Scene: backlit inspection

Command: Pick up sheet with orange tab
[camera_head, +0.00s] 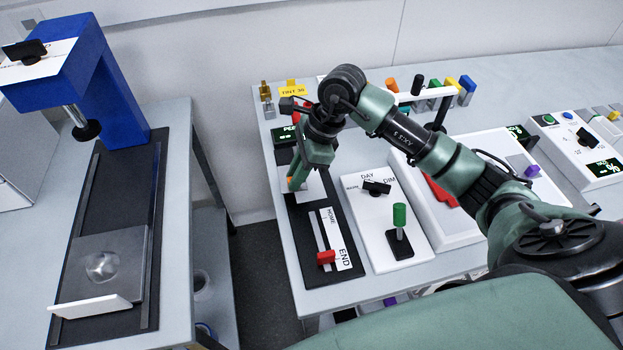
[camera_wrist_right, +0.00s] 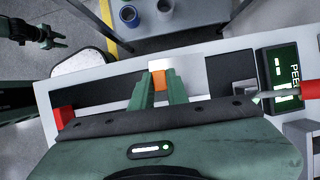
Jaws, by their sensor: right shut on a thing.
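My right gripper (camera_head: 296,180) reaches down over the back part of a black panel. Its two green fingers show in the right wrist view (camera_wrist_right: 158,90), shut on a small orange tab (camera_wrist_right: 158,81). A bright white sheet (camera_wrist_right: 160,65) shows just beyond the tab. In the head view a bit of the orange tab (camera_head: 290,184) shows at the fingertips, and the gripper covers much of the sheet. I cannot tell whether the sheet is lifted off the panel. What looks like my left gripper (camera_wrist_right: 45,35) is small and dark in the wrist view's top left corner.
The black panel (camera_head: 297,239) has a HOME–END slider with a red knob (camera_head: 326,257). A white DAY/DIM panel (camera_head: 404,227) with a green handle (camera_head: 399,216) stands to its right. A blue press (camera_head: 108,85) stands on the left bench, with a floor gap between.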

